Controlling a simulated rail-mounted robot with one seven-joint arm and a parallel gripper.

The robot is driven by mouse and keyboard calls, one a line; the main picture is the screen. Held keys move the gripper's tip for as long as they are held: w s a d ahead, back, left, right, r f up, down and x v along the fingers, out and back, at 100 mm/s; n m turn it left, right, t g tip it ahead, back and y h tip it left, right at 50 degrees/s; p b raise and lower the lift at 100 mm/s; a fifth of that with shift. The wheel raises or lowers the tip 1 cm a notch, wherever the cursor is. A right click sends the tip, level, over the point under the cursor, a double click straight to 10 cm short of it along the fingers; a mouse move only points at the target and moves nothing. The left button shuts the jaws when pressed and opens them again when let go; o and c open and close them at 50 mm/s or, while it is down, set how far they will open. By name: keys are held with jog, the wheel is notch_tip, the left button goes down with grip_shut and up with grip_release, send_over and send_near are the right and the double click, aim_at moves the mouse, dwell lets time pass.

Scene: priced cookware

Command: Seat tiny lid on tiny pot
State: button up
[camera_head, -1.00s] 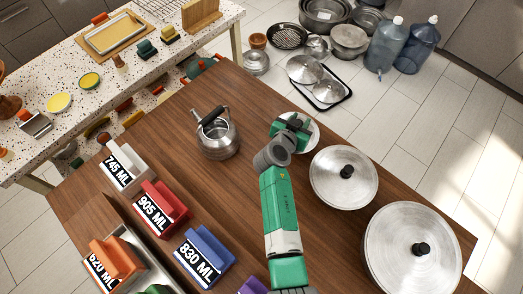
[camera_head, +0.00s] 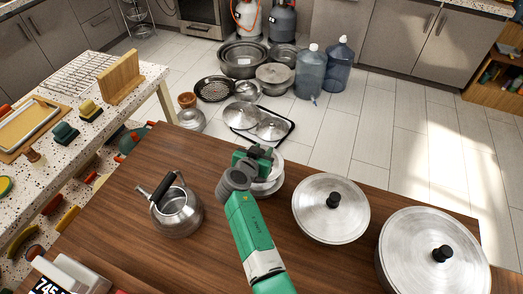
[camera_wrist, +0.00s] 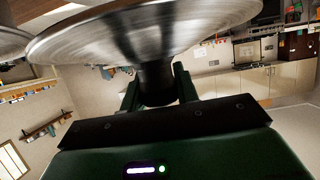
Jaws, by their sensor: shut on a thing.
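My gripper (camera_head: 256,160) is at the far edge of the wooden table, left of two larger lidded pots. It is shut on the dark knob (camera_wrist: 156,82) of the tiny lid, a round metal disc that fills the top of the wrist view (camera_wrist: 140,32). In the head view the lid (camera_head: 276,166) shows only partly behind my gripper. A small metal rim, likely the tiny pot (camera_head: 269,188), shows just below it, mostly hidden by my arm. I cannot tell whether lid and pot touch.
A medium lidded pot (camera_head: 331,220) and a large lidded pot (camera_head: 425,270) stand to the right. A metal kettle (camera_head: 177,212) stands to the left. Beyond the table, a black tray with lids (camera_head: 290,134) and other cookware lie on the floor. The table between kettle and arm is clear.

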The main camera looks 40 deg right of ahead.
jog(key=shift+f+b, duration=1.2)
jog(key=shift+f, duration=0.95)
jog(key=shift+a+f+b, duration=0.1)
jog(key=shift+f+b, duration=0.05)
jog(key=shift+b, duration=0.3)
jog(key=shift+f+b, duration=0.75)
jog(key=shift+b, duration=0.3)
jog(key=shift+w+d+r+b, duration=0.1)
jog(key=shift+d+r+b, duration=0.1)
jog(key=shift+b, duration=0.15)
jog(key=shift+a+f, duration=0.2)
jog(key=shift+d+f+b, duration=0.2)
jog(key=shift+d+b, duration=0.15)
jog(key=shift+b, duration=0.35)
